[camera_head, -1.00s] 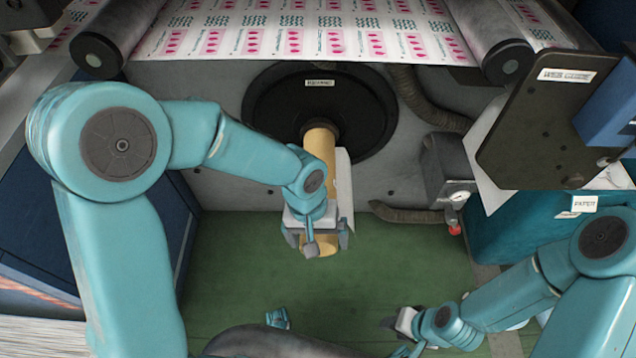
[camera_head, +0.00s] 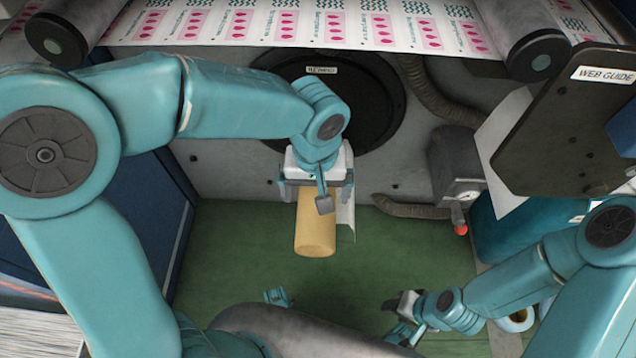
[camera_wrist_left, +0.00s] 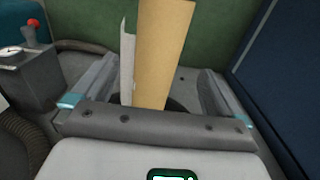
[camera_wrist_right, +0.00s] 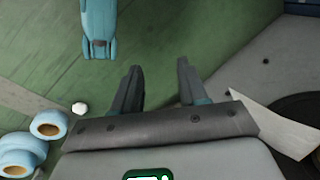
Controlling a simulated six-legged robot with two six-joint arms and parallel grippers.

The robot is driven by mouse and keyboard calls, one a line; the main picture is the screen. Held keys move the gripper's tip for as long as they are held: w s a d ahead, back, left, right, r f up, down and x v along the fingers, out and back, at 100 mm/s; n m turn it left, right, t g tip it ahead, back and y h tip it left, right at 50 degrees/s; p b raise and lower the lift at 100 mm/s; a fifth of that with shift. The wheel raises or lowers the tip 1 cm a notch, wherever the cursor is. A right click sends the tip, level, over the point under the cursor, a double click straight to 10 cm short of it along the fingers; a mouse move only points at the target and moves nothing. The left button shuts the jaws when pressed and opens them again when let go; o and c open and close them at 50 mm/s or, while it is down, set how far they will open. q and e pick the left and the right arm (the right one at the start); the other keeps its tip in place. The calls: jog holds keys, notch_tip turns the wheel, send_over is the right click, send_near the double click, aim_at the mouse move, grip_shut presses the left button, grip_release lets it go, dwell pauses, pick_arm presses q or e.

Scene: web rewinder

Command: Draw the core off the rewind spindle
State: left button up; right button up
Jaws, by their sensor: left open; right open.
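The tan core (camera_head: 316,235) sticks out from the machine face, its outer end toward me. It also shows in the left wrist view (camera_wrist_left: 163,45). A white strip (camera_head: 346,212) hangs beside it. My left gripper (camera_head: 318,190) is open, nearer the black rewind disc (camera_head: 378,112) than the core's outer end. Its fingers stand apart on either side of the core, with gaps visible in the left wrist view. The spindle and the core's inner end are hidden behind my left gripper. My right gripper (camera_head: 392,303) is open and empty, low over the green floor, away from the core.
Printed web (camera_head: 330,28) runs across the top between rollers. The web guide plate (camera_head: 560,120) juts out at right. A grey box with a gauge and red knob (camera_head: 461,229) stands right of the core. A blue cabinet (camera_head: 130,225) is at left. Green floor below the core is free.

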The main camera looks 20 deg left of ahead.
aim_at(316, 213)
pick_arm(q)
notch_tip(316, 213, down, 11)
jog(key=b, duration=0.8)
jog(key=shift+s+f+b, duration=0.1)
jog(key=shift+b, duration=0.3)
jog(key=shift+f+b, duration=0.5)
jog(key=shift+f, duration=0.1)
pick_arm(e)
notch_tip(316, 213, down, 10)
jog(key=w+d+t, duration=0.1)
jog(key=w, duration=0.1)
jog(key=shift+d+r+m, duration=0.2)
jog(key=shift+d+m, duration=0.05)
jog(key=shift+m, duration=0.05)
pick_arm(q)
jog(key=shift+r, duration=0.1)
jog(key=c, duration=1)
jog(key=shift+c, duration=0.2)
pick_arm(e)
jog(key=shift+r, duration=0.1)
